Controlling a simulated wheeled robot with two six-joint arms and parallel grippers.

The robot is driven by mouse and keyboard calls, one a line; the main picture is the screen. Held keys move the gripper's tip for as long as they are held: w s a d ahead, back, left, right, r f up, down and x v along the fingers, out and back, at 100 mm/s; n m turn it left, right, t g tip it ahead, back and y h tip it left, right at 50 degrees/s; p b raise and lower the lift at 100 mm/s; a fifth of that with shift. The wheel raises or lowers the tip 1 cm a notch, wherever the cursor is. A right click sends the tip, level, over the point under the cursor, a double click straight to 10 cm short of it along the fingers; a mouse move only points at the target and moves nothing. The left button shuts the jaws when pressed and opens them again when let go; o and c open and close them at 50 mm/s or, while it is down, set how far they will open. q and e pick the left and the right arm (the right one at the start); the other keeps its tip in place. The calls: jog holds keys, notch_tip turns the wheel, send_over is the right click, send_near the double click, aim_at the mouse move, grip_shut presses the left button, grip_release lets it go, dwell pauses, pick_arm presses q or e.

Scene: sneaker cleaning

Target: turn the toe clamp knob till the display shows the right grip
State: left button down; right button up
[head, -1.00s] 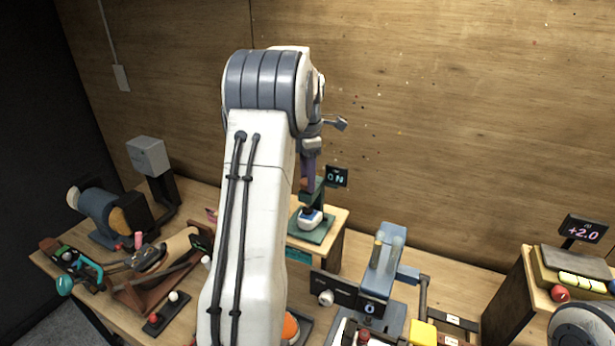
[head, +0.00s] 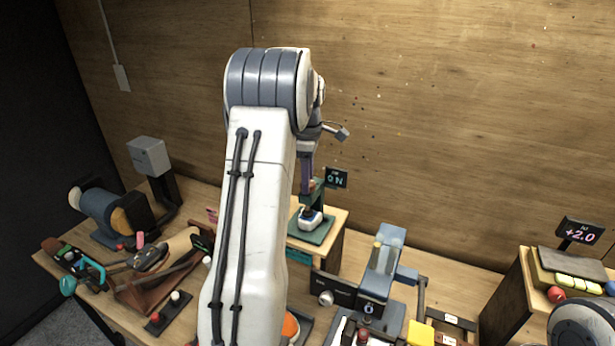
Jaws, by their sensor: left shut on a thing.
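The toe clamp is a green stand (head: 314,236) on a small wooden box behind my left arm. A small white and blue piece with a dark top (head: 309,217) sits on its base. A small display (head: 337,178) beside its top appears to read 0 N. My left gripper (head: 307,183) points down at the top of the stand. It is shut on what looks like the reddish clamp knob (head: 312,185), of which only a little shows. My left arm hides the left part of the clamp area. My right gripper is not in view.
A grey-blue device (head: 386,262) with a dark display panel stands right of the clamp. A box at far right carries a +2.0 display (head: 581,234). A blue drum machine (head: 103,212) and a brown rack (head: 150,290) with tools crowd the left. The wooden wall is close behind.

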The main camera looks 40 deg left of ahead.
pick_arm(q)
jog(key=m, duration=0.4)
jog(key=shift+m+p, duration=0.35)
jog(key=shift+m, duration=0.05)
jog(key=m, duration=0.4)
jog(key=m+p, duration=0.1)
jog(key=m, duration=0.4)
jog(key=shift+r, duration=0.1)
jog(key=m, duration=0.4)
jog(key=shift+m, duration=0.3)
jog(key=m, duration=0.4)
jog(key=shift+m, duration=0.3)
jog(key=m, duration=0.4)
jog(key=shift+p, duration=0.35)
jog(key=m, duration=0.4)
jog(key=shift+m, duration=2.3)
